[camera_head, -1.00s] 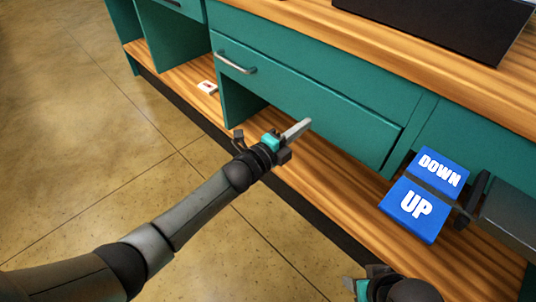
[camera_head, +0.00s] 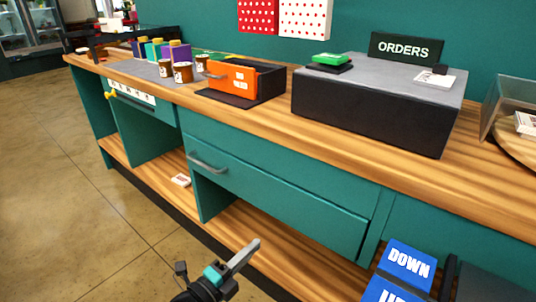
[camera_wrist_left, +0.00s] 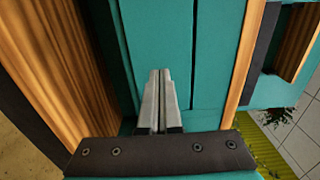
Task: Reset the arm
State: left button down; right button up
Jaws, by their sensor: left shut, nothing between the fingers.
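My left gripper (camera_head: 243,256) is at the bottom of the head view, in front of the green counter's lower shelf. Its fingers are together and hold nothing. The left wrist view shows the same closed fingers (camera_wrist_left: 160,88) against the green counter front. My right gripper is not in the head view now.
The green counter (camera_head: 280,203) has a wide drawer with a grey handle (camera_head: 207,162). Blue DOWN (camera_head: 406,265) and UP (camera_head: 390,292) blocks are at the lower right. A dark box (camera_head: 370,115), an ORDERS sign (camera_head: 406,48) and an orange-fronted drawer unit (camera_head: 232,81) stand on top. Floor at left is clear.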

pick_arm(q)
jog(key=s+a+f+n+g+y+p, duration=0.2)
jog(key=s+a+f+n+y+p, duration=0.15)
jog(key=s+a+f+n, duration=0.5)
jog(key=s+a+f+n+g+y+p, duration=0.25)
jog(key=a+f+n+y, duration=0.2)
jog(key=f, duration=0.65)
jog(key=s+a+f+n+g+y+p, duration=0.1)
jog(key=s+f+n+g, duration=0.3)
jog(key=s, duration=0.9)
jog(key=s+a+f+n+g+y+p, duration=0.2)
jog(key=s+f+n, duration=0.4)
jog(key=s, duration=0.7)
jog(key=shift+a+g+p, duration=0.3)
jog(key=shift+a+g, duration=0.4)
jog(key=shift+g, duration=0.25)
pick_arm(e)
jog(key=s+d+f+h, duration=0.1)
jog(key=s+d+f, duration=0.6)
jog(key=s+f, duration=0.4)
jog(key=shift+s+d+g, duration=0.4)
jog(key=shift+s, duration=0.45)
pick_arm(q)
jog(key=shift+w, duration=0.15)
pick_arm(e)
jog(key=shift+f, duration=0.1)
